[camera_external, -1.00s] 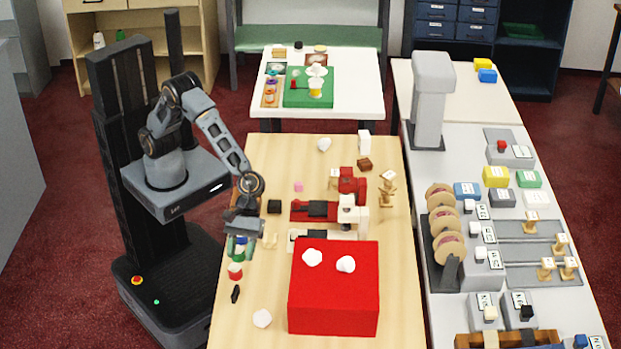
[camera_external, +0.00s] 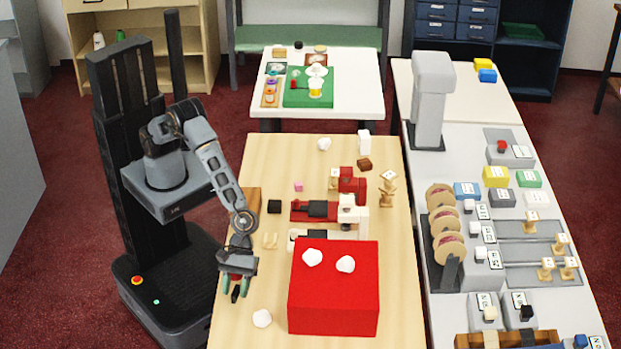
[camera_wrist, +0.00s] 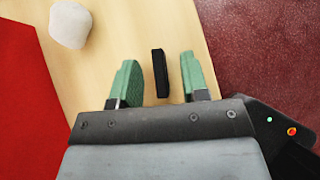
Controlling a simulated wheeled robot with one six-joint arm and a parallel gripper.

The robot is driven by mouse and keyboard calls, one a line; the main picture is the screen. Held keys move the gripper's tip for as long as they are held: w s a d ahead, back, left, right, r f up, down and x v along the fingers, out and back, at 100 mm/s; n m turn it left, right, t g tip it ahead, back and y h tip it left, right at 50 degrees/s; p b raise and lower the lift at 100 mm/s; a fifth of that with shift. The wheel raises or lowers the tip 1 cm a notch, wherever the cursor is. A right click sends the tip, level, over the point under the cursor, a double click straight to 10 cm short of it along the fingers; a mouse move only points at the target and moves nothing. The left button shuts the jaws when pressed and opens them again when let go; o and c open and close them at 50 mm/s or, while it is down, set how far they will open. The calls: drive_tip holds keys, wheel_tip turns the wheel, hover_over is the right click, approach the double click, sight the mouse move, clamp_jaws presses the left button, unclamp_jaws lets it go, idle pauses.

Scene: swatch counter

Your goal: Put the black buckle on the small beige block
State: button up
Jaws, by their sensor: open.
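The black buckle (camera_external: 236,294) lies near the left edge of the wooden table. In the wrist view the buckle (camera_wrist: 159,73) is a thin dark bar between two green fingertips, with a gap on both sides. My gripper (camera_external: 236,287) is open and low over the buckle, pointing down; it also shows in the wrist view (camera_wrist: 158,82). A small beige piece (camera_external: 270,240) lies farther back on the table, behind my gripper and left of the red box. It looks notched, and I cannot tell whether it is the small beige block.
A large red box (camera_external: 333,300) stands right of my gripper, with two white lumps on top. Red, white and black pieces crowd the table farther back.

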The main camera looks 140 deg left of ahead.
clamp_jaws()
idle(0.3)
drive_tip(key=shift+r, duration=0.1)
